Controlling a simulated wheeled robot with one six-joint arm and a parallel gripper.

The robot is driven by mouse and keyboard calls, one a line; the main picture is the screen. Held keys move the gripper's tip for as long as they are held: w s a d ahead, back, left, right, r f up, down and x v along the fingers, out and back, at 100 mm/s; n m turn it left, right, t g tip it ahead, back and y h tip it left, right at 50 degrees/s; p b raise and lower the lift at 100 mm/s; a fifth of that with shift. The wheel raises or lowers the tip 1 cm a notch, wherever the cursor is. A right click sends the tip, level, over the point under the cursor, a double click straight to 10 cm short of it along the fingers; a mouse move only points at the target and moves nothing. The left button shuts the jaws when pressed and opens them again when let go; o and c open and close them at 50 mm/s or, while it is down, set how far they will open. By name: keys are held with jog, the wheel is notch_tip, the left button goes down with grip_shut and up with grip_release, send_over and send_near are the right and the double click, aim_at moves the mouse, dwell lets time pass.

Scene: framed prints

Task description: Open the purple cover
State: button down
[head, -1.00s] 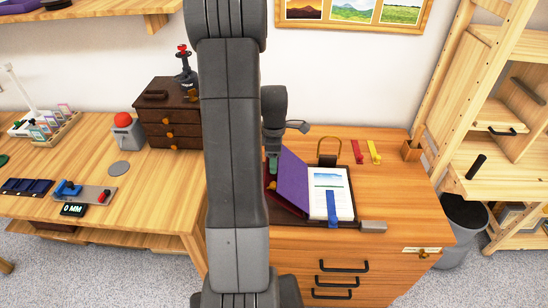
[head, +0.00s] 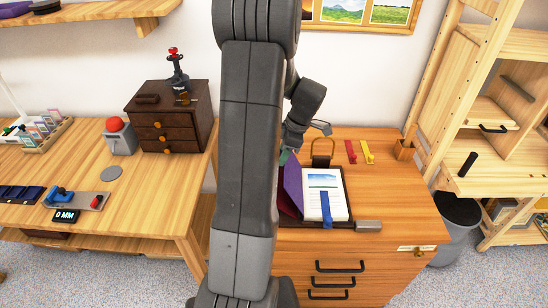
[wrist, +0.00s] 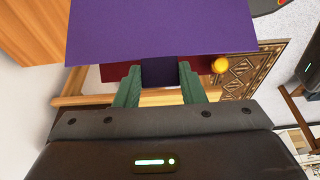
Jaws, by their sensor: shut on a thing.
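The purple cover (head: 292,186) stands raised along the left side of an open book-like case with a dark base. White pages with a landscape print (head: 325,192) show to its right. My gripper (head: 286,157) is at the cover's upper free edge, partly hidden behind my arm in the head view. In the wrist view the purple cover (wrist: 160,28) spans the top, and my green fingertips (wrist: 158,82) are closed on its darker purple tab. A brass knob (wrist: 220,65) shows right of the fingers.
A grey block (head: 368,226) sits at the case's front right. Red (head: 351,152) and yellow (head: 367,152) tags lie behind right. The cabinet top's right side is clear.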

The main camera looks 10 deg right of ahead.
jog(key=shift+s+d+r+b, duration=0.2)
jog(key=shift+d+r+b, duration=0.05)
jog(key=shift+d, duration=0.45)
jog(key=shift+s+d+r+b, duration=0.2)
jog(key=shift+d+b, duration=0.05)
jog(key=shift+d, duration=0.45)
jog(key=c, duration=0.9)
grip_release()
jog(key=shift+d, duration=0.1)
jog(key=v, duration=1.3)
jog(key=shift+s+d+r+b, duration=0.15)
jog(key=shift+d+r+b, duration=0.1)
jog(key=shift+d+b, duration=0.15)
